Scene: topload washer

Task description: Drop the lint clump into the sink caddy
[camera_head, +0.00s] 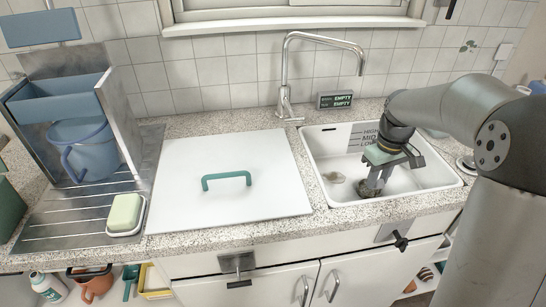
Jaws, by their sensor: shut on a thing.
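My gripper (374,180) reaches down into the white sink (436,181) at the right, with its fingers low near the basin floor. It is shut on a small dark grey-brown lump, the lint clump (367,190), mostly hidden between and below the fingers. I cannot tell whether the clump touches the floor. No object is clearly marked as the sink caddy. A blue tray (56,101) and a blue bucket-like container (88,151) with a handle stand in a steel frame at the far left.
A white lid (229,193) with a green handle (227,180) lies between the rack and the sink. The faucet (284,80) and a small display (336,100) reading "EMPTY" stand behind. A soap bar (125,212) sits at the front left.

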